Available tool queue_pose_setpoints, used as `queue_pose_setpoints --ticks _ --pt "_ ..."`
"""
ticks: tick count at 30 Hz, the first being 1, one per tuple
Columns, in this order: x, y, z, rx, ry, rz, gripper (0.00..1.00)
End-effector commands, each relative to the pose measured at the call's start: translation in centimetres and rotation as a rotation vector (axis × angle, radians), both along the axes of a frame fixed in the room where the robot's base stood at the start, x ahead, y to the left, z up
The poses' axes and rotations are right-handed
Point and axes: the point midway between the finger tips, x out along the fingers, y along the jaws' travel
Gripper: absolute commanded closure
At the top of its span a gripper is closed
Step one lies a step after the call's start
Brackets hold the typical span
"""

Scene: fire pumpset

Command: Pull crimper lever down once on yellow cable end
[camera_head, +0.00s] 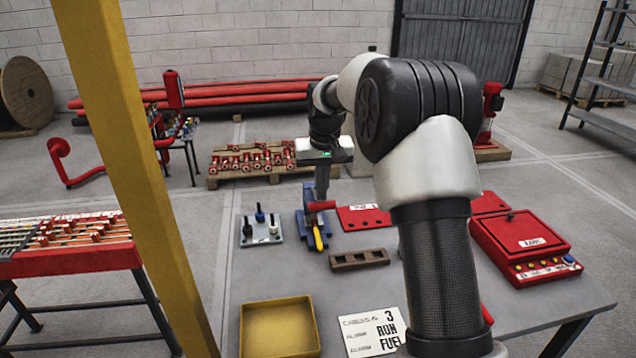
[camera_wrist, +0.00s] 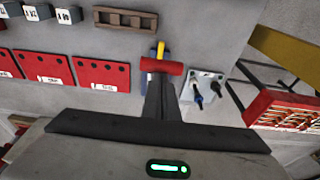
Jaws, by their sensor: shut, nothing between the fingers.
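The crimper (camera_head: 312,228) is a blue tool on the grey table, left of my arm in the head view. Its red lever handle (camera_head: 322,206) sticks out crosswise near the top; the wrist view also shows this handle (camera_wrist: 172,67). The yellow cable end (camera_head: 318,239) lies at the crimper's front, and shows just beyond the handle in the wrist view (camera_wrist: 161,48). My gripper (camera_head: 321,196) is shut and empty, fingers pointing down at the lever handle. In the wrist view the fingertips (camera_wrist: 160,76) reach the handle's edge; I cannot tell whether they touch it.
A plate with black, blue and white pegs (camera_head: 262,230) stands left of the crimper. A brown slotted block (camera_head: 359,259) lies to its front right. A yellow tray (camera_head: 280,326), red plates (camera_head: 363,218) and a red control box (camera_head: 520,245) are also on the table.

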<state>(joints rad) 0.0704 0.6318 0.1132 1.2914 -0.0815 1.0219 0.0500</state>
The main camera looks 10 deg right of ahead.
Motion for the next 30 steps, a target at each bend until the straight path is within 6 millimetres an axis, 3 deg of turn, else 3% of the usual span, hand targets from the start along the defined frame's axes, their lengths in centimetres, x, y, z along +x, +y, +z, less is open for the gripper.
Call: queue_pose_setpoints --ticks 12,24,30 --pt "-1.0 0.0 -2.8 0.000 0.004 0.000 1.00" --pt "-1.1 0.0 -2.9 0.000 0.004 0.000 1.00" --pt "-1.3 0.0 -3.9 0.000 0.005 0.000 1.00"
